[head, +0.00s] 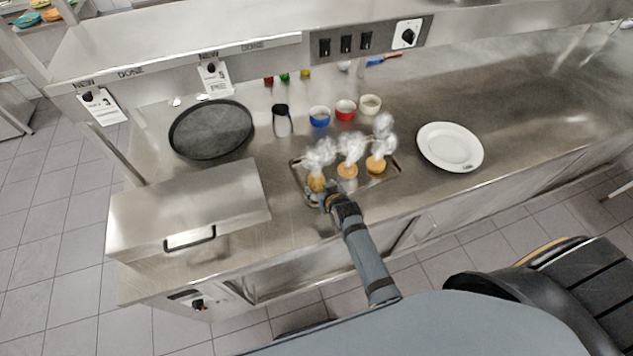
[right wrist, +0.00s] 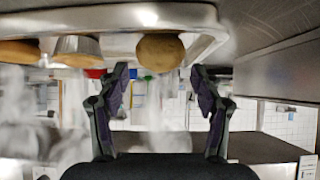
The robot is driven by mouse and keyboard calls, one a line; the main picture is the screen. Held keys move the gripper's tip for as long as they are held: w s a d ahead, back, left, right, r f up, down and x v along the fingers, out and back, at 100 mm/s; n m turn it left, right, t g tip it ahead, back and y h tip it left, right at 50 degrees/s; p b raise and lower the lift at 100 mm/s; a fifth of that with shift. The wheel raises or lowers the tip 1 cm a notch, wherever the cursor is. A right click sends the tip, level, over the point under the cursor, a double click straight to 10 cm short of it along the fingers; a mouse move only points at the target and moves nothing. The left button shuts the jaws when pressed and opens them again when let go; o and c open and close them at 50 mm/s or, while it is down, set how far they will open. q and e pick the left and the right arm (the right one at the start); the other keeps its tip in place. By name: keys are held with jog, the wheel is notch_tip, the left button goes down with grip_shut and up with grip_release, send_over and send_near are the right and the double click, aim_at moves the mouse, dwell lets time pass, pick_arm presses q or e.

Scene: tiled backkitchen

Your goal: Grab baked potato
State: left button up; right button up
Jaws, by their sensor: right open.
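A baked potato (head: 317,183), brown and rounded, sits at the left end of a metal tray (head: 299,172) with steam rising from it. In the right wrist view, which is upside down, the potato (right wrist: 160,52) shows ahead of and between my fingertips. My right gripper (head: 319,194) is open at the tray's left front, close by the potato and partly covering it. In the right wrist view its two fingers (right wrist: 160,72) stand apart with nothing held between them. Whether they touch the potato I cannot tell. My left gripper is not in view.
Two other steaming items (head: 347,171) (head: 376,165) share the tray; one has a foil cup (right wrist: 77,48). A white plate (head: 450,147) lies to the right, small bowls (head: 345,107) behind. A lidded steel box (head: 188,205) and dark round pan (head: 211,129) stand left.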

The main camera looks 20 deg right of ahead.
aim_at(319, 185)
jog(key=shift+w+f, duration=0.25)
jog(key=b+x, duration=0.3)
jog(key=x, duration=0.1)
jog(key=shift+f+b, duration=0.35)
jog(key=shift+f, duration=0.15)
jog(key=shift+w, duration=0.3)
jog(key=shift+r, duration=0.15)
jog(key=shift+s, duration=0.1)
jog(key=shift+c, duration=0.5)
jog(key=c, duration=0.8)
